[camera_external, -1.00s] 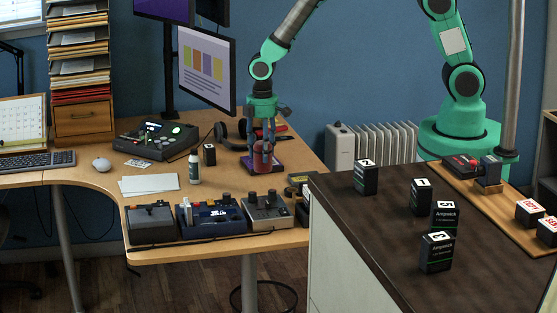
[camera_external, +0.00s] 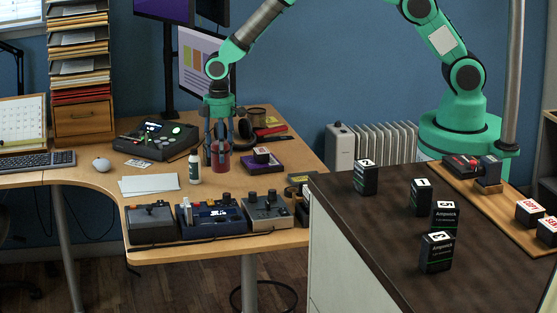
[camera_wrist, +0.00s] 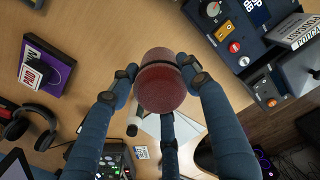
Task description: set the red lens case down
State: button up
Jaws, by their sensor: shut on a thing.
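The red lens case (camera_external: 220,157) is a round, dark red cylinder with a dark band. It is held between the blue fingers of my gripper (camera_external: 219,150), which points down over the wooden desk (camera_external: 225,185). The case is just right of and behind the white bottle (camera_external: 195,167). I cannot tell whether its underside touches the desk.
A purple box (camera_external: 262,165) with a small black, white-topped block (camera_external: 261,154) on it stands to the right. Control boxes (camera_external: 228,215) line the front edge. White paper (camera_external: 150,184) lies to the left. Headphones (camera_external: 245,128) are behind. Some desk is clear between these.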

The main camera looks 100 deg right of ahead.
jog(key=w+a+p, duration=0.1)
jog(key=w+p, duration=0.1)
jog(key=w, duration=1.4)
jog(key=shift+w+a+f+m+p, duration=0.2)
jog(key=shift+f+m+p, duration=0.1)
jog(key=shift+m+p, duration=0.1)
jog(key=shift+f, duration=0.1)
notch_tip(320, 180, down, 6)
jog(key=shift+d+f, duration=0.1)
jog(key=shift+f, duration=1.85)
jog(key=shift+f, duration=0.2)
